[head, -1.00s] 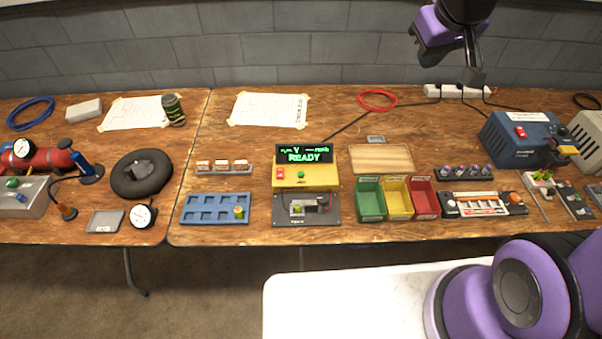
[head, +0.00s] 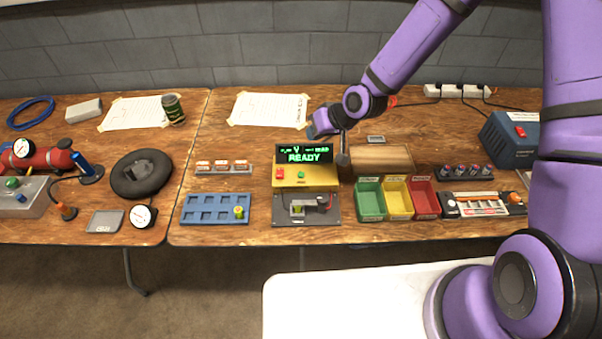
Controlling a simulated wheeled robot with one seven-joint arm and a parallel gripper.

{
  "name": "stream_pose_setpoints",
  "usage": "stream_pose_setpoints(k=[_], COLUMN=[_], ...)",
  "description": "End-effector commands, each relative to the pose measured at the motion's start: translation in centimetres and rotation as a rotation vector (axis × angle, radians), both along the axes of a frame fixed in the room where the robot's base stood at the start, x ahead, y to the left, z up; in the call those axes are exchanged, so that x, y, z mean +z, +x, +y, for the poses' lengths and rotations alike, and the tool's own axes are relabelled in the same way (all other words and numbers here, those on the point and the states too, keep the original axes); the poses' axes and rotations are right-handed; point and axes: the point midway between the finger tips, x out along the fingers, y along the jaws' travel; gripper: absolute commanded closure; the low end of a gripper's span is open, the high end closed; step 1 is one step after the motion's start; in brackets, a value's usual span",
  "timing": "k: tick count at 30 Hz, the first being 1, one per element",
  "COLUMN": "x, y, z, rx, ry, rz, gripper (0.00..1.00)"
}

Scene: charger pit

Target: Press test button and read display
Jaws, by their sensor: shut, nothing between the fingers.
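The tester is a yellow box (head: 312,181) at the middle of the bench. Its dark display (head: 304,154) is lit with green text that includes "READY". A green button (head: 301,174) and a red switch (head: 280,173) sit on its front face. A dark cradle (head: 298,210) in front of the tester holds a small item. My gripper (head: 342,160) points down just right of the display, with its fingers shut and empty. It appears above the bench and apart from the green button.
Green, yellow and red bins (head: 398,198) stand right of the tester, with a wooden board (head: 382,159) behind them. A blue tray (head: 215,209) holding one cell lies to the left. A blue power unit (head: 510,140) stands at the right, partly behind my arm.

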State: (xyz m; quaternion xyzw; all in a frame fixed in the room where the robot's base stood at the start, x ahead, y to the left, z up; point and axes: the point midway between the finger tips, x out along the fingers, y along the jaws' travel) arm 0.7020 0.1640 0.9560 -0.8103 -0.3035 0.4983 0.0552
Motion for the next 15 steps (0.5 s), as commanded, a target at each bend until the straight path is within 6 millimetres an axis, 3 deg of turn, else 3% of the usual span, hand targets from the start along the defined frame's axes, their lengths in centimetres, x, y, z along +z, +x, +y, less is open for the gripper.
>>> stream_pose_setpoints(k=[6,15], x=[-2.4,-2.8], y=[-0.4,-0.4], z=[2.6,3.2], rx=[-0.013,-0.017], ry=[0.113,0.140], rz=[0.016,0.016], gripper=[1.00,1.00])
